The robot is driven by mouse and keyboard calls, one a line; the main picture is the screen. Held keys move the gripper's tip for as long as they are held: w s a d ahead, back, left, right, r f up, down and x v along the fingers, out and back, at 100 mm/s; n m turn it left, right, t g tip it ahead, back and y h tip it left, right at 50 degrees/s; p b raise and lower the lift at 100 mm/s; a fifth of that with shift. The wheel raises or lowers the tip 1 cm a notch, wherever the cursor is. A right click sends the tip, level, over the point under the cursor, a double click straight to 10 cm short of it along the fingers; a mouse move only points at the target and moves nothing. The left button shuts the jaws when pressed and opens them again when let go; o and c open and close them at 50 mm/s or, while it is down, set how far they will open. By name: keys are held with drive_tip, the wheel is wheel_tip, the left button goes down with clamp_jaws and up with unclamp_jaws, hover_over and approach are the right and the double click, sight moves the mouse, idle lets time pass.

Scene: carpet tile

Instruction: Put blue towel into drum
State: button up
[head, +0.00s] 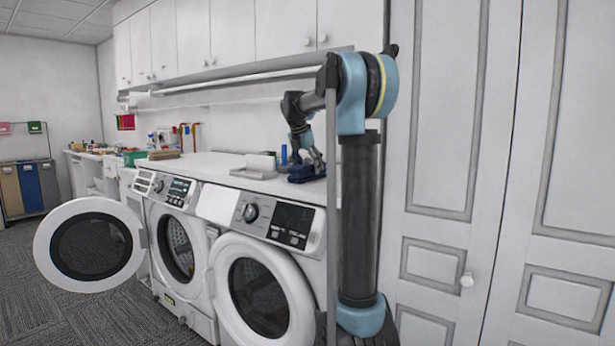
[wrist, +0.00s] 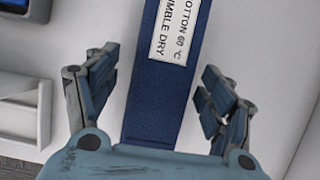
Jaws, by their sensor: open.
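The blue towel (head: 305,175) lies folded and dark on the counter above the right machine. In the wrist view the towel (wrist: 155,105) is a narrow blue band with a white label reading cotton 60 °C, tumble dry. My gripper (head: 309,160) is over the towel, pointing down. In the wrist view my gripper (wrist: 160,68) is open, with one finger on each side of the band. Whether the fingers touch the towel I cannot tell. The drum (head: 178,247) is inside the left machine, whose round door (head: 91,247) stands open to the left.
A pale grey block-like object (head: 257,165) and a small upright blue item (head: 284,154) stand left of the towel. A hanging rail (head: 240,77) runs above the counter. Carpet floor at the lower left is clear.

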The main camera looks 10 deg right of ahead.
drive_tip(key=shift+f, duration=0.15)
drive_tip(key=c, duration=1.7)
